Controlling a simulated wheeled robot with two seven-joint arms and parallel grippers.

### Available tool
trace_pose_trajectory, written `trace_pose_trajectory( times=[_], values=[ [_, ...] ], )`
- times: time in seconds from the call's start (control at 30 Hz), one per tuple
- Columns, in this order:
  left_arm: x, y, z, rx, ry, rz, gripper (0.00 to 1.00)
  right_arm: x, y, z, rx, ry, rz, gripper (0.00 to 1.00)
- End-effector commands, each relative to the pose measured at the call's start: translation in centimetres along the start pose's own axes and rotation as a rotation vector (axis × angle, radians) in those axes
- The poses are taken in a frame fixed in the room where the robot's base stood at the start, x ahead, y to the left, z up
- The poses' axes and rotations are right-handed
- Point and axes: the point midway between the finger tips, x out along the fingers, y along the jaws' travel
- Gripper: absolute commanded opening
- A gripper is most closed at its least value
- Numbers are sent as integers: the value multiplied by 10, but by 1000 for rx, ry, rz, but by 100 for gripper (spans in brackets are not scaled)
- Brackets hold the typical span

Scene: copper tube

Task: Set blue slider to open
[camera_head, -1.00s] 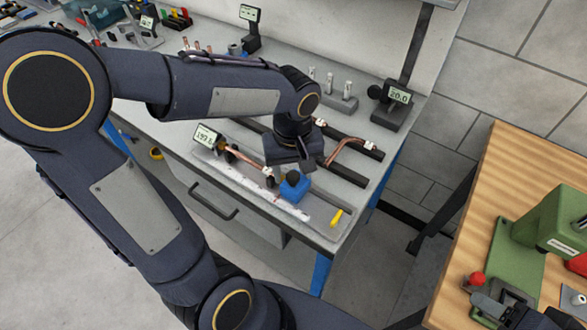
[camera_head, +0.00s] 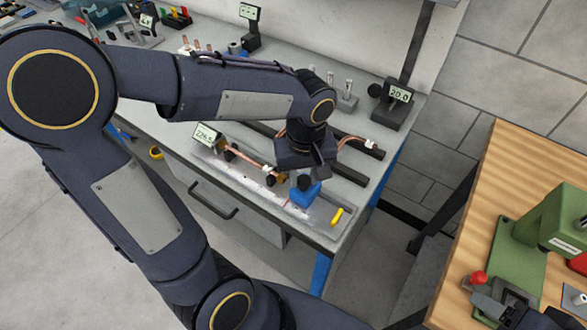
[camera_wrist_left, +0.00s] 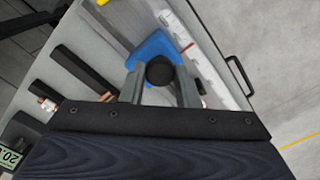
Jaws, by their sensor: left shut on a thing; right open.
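The blue slider (camera_head: 306,197) sits on the pale scale rail (camera_head: 262,194) at the front of the grey bench. It also shows in the left wrist view (camera_wrist_left: 152,48), with a round black knob (camera_wrist_left: 160,70) on it. My left gripper (camera_head: 304,180) points down over the slider and is shut on its knob, one finger on each side. A copper tube (camera_head: 250,158) lies left of the slider. A small display (camera_head: 207,135) stands at the rail's left end. My right gripper (camera_head: 507,297) is partly seen at the lower right and is open.
A yellow piece (camera_head: 337,216) lies at the rail's right end, a little past the slider. A bent copper tube (camera_head: 352,141) and dark rails lie behind. A display reading 20.0 (camera_head: 398,93) stands at the back right. A green press (camera_head: 540,230) stands on the wooden table.

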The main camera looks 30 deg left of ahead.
Motion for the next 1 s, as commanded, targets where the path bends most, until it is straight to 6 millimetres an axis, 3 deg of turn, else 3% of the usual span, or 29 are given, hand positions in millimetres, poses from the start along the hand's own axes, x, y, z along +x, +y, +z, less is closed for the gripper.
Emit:
trace_pose_trajectory(
  times=[0.2,0.5,0.53,0.7,1.0],
  values=[
    [0,26,25,3,0,3,0,6,3,3,0,0,0,62],
    [-1,28,27,0,0,3,0,6,3,3,0,0,0,62],
    [-1,28,27,0,0,3,30,6,3,3,0,0,0,62],
    [-1,27,27,0,0,2,50,6,3,3,0,0,0,62],
    [-3,27,27,0,1,2,50,6,3,3,0,0,0,62]
  ],
)
